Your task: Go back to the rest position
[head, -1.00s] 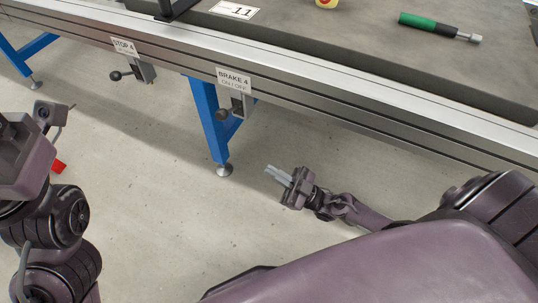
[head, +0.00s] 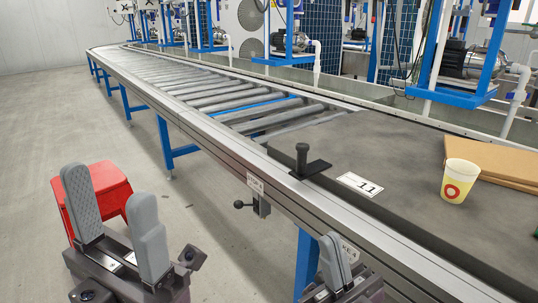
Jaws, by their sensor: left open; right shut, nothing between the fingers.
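My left gripper (head: 110,195) is at the lower left, its two grey padded fingers pointing up and wide apart with nothing between them. My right gripper (head: 335,262) is at the bottom, right of centre, in front of the bench's front edge. Its grey fingers are together and hold nothing. The lower parts of both grippers run off the bottom of the head view.
A red box (head: 98,178) stands on the floor behind my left gripper. A roller conveyor (head: 190,88) joins a dark worktop (head: 385,150) bearing a yellow cup (head: 459,182), cardboard (head: 510,164) and a black handle (head: 302,158). Floor at left is clear.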

